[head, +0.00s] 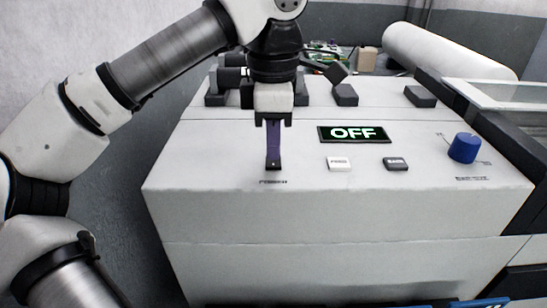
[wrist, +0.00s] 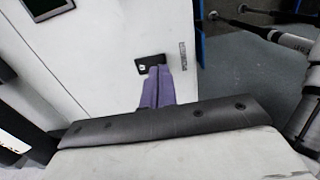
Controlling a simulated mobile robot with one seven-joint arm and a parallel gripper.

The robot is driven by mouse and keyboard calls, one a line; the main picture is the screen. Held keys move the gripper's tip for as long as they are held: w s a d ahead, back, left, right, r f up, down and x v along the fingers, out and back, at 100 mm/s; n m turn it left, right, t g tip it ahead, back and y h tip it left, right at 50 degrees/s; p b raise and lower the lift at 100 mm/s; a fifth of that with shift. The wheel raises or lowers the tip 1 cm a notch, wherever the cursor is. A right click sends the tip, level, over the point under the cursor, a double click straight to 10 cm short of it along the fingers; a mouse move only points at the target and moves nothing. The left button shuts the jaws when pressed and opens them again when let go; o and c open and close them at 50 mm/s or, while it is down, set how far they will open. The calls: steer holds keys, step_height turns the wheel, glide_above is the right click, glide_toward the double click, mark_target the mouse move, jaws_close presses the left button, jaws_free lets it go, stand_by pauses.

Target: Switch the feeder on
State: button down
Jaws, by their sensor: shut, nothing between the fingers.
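The feeder is a white cabinet (head: 335,225) whose display (head: 353,133) reads OFF in green-white letters. A small black switch (head: 273,165) sits at the left of its sloped top, above a printed label. My gripper (head: 273,153) points down at it, its purple fingers shut and empty. In the wrist view, the shut fingertips (wrist: 158,69) are right at the black switch (wrist: 141,66) and cover part of it. I cannot tell whether they touch it.
A white button (head: 339,163), a dark button (head: 396,164) and a blue knob (head: 463,147) lie to the right on the same panel. Black blocks (head: 345,95) and a white cylinder (head: 445,55) stand behind. Grey floor is open at the left.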

mark_target(273, 164)
steer(key=shift+f+b, duration=0.6)
steer(key=shift+f, duration=0.35)
stand_by(0.3)
steer(key=shift+r, duration=0.2)
step_height(273, 164, up, 7)
steer(key=p, duration=0.6)
steer(key=shift+f, duration=0.1)
stand_by(0.4)
